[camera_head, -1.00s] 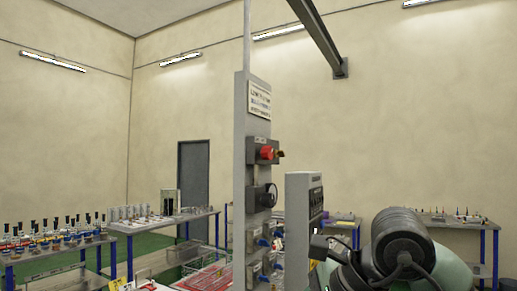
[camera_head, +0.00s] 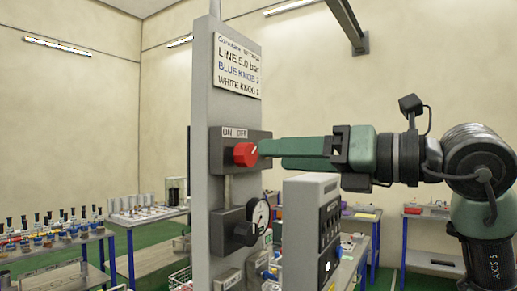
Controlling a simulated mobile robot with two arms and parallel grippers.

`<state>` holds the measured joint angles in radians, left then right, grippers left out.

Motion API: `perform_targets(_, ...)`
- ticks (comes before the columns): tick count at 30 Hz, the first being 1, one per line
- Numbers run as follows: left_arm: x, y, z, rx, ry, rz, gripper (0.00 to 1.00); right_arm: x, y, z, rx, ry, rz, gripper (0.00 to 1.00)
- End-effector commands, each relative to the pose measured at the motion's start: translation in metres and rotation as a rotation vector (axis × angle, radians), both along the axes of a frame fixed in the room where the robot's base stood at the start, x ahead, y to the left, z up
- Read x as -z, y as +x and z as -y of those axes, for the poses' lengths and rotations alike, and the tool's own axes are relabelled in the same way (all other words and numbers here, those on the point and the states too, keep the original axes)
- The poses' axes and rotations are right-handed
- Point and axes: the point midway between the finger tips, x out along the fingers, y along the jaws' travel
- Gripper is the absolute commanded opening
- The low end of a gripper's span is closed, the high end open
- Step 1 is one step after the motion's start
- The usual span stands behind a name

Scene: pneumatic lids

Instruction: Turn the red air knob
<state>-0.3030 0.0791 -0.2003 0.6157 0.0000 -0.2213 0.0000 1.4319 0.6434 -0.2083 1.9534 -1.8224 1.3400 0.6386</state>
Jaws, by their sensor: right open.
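The red air knob (camera_head: 245,155) sits on a grey box (camera_head: 229,142) marked ON and OFF, mounted on the tall grey panel (camera_head: 202,110). My right gripper (camera_head: 264,150) comes in from the right with its green fingers pointing at the knob. The fingertips are right beside the knob's right side. The jaws are open, though seen edge-on the gap between them barely shows. I cannot tell whether the fingers touch the knob or lie around it. My left gripper is out of view.
A sign (camera_head: 237,66) hangs above the knob. A grey control box (camera_head: 311,230) stands under my right forearm. Tables with bottles (camera_head: 62,222) stand at left.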

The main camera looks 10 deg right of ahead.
Motion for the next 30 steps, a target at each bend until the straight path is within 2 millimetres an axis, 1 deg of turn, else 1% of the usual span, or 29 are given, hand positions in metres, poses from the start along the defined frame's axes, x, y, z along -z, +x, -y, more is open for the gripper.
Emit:
perform_targets(1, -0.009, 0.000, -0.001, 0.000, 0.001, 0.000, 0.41, -0.004, 0.006, -0.008, -0.004, -0.001, -0.004, 0.58)
perform_targets(6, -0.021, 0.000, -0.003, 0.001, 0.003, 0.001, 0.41, -0.003, 0.025, -0.026, -0.003, -0.003, -0.003, 0.58)
perform_targets(9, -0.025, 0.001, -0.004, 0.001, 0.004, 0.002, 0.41, -0.002, 0.032, -0.033, -0.002, -0.003, -0.002, 0.58)
perform_targets(13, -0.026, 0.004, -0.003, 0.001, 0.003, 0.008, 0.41, 0.000, 0.037, -0.037, -0.001, -0.003, -0.001, 0.58)
perform_targets(20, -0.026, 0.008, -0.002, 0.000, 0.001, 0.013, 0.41, 0.001, 0.037, -0.037, 0.000, -0.004, 0.000, 0.58)
perform_targets(23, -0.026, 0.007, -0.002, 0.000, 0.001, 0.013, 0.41, 0.001, 0.037, -0.037, 0.000, -0.004, 0.000, 0.33)
perform_targets(24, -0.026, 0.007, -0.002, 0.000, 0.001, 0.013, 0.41, 0.001, 0.037, -0.037, -0.001, -0.004, 0.000, 0.22)
perform_targets(26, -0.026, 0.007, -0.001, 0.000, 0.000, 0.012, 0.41, 0.001, 0.037, -0.037, -0.001, -0.004, 0.000, 0.05)
perform_targets(27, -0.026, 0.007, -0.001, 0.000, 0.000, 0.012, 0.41, 0.001, 0.037, -0.037, -0.001, -0.004, 0.000, 0.00)
perform_targets(30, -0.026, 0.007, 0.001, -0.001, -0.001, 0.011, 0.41, 0.001, 0.037, -0.037, -0.001, -0.005, 0.001, 0.00)
